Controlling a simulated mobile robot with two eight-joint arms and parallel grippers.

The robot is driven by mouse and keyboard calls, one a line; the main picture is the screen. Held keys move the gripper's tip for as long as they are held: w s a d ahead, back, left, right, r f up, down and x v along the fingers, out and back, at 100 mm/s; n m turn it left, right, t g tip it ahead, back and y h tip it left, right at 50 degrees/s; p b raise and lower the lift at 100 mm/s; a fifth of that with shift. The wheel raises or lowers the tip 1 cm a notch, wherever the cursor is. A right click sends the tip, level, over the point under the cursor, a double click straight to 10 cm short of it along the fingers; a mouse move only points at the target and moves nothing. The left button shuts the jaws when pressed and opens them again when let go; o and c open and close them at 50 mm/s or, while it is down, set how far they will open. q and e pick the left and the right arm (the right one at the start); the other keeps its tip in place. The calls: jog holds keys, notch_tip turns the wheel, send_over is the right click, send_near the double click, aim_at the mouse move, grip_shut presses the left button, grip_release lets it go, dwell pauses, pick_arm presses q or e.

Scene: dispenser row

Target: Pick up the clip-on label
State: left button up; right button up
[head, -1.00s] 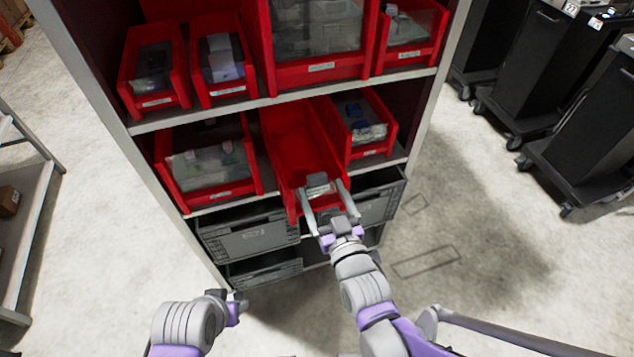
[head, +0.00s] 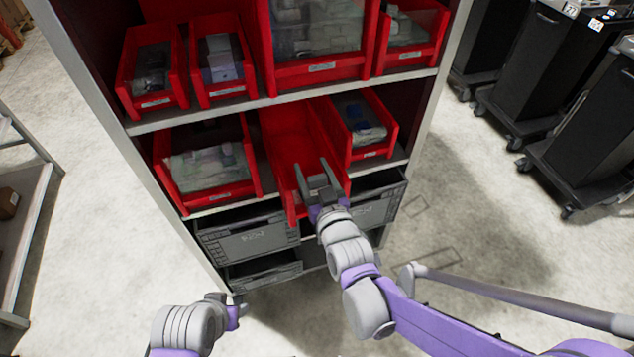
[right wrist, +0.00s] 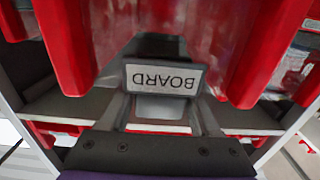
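The clip-on label (right wrist: 164,79) is a small grey piece with a white face reading "BOARD", upside down in the right wrist view. It sits between the fingertips of my right gripper (right wrist: 164,98), which meet its two sides. In the head view my right gripper (head: 314,178) is at the front of the empty-looking middle red bin (head: 287,130), and the label is mostly hidden between its fingers. I cannot tell whether the label is clear of the bin's front. My left gripper (head: 236,309) is low at the left, away from the shelf; its fingers are unclear.
Red bins with bagged parts stand on both sides, a left one (head: 207,165) and a right one (head: 362,130). More bins fill the shelf above. Grey crates (head: 250,237) sit below. Black carts (head: 585,130) stand at the right; the floor between is clear.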

jog(key=c, duration=0.9)
